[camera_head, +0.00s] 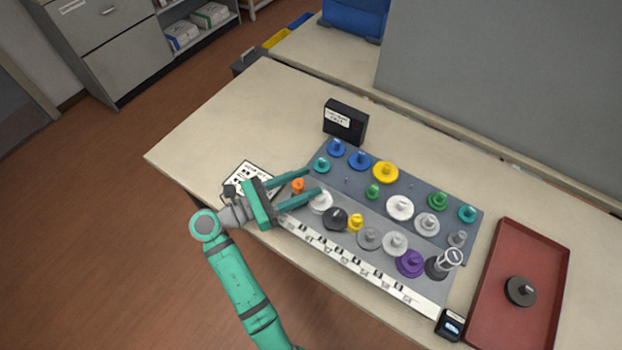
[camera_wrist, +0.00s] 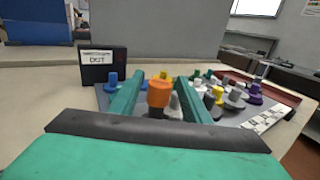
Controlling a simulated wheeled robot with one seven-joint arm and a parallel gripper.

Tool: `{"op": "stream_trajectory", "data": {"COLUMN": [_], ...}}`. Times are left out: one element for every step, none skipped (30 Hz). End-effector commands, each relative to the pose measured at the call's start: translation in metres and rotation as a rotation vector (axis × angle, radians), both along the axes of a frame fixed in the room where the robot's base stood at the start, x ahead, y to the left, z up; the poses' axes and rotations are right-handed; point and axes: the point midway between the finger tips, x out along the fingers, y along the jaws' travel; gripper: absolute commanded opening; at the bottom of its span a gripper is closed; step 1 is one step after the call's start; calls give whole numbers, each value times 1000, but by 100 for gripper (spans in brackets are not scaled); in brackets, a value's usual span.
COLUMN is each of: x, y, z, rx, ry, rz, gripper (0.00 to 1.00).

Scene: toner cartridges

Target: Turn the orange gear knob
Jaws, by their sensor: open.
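The orange gear knob (camera_head: 297,185) stands at the left end of the grey gear board (camera_head: 345,184). It also shows in the wrist view (camera_wrist: 158,95), upright, with its orange top in the middle of the picture. My gripper (camera_head: 314,181) is open, with its two green fingers reaching over the left part of the board. In the wrist view my gripper (camera_wrist: 163,85) has one finger on each side of the orange knob, with the knob between them. I cannot tell whether either finger touches it. The knob's base is partly hidden.
A black labelled box (camera_head: 345,121) stands behind the board. Other gears, such as a white gear (camera_head: 320,202) and a teal gear (camera_head: 321,165), stand close to my fingers. A red tray (camera_head: 489,312) with a dark gear (camera_head: 520,291) lies at right. The table's back left is clear.

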Motion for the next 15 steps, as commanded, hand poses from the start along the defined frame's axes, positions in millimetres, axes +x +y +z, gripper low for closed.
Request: {"op": "stream_trajectory", "data": {"x": [2, 3, 5, 6, 6, 7, 8, 8, 8, 8, 8, 8, 8, 8, 8], "y": [-7, -10, -13, -15, -17, -19, -20, -21, -22, -22, -22, -22, -21, -21, -21], "z": [0, 0, 0, 0, 0, 0, 0, 0, 0, 0, 0, 0, 0, 0, 0], "rx": [0, 0, 0, 0, 0, 0, 0, 0, 0, 0, 0, 0, 0, 0, 0], "ry": [0, 0, 0, -1, -1, -1, -1, -1, -1, -1, -1, -1, -1, -1, -1], "rz": [-4, -4, -4, -5, -5, -6, -6, -6, -6, -5, -5, -5, -4, -4, -4], "gripper": [43, 43, 43, 43, 43, 43, 43, 43, 43, 43, 43, 43, 43, 43, 43]}}
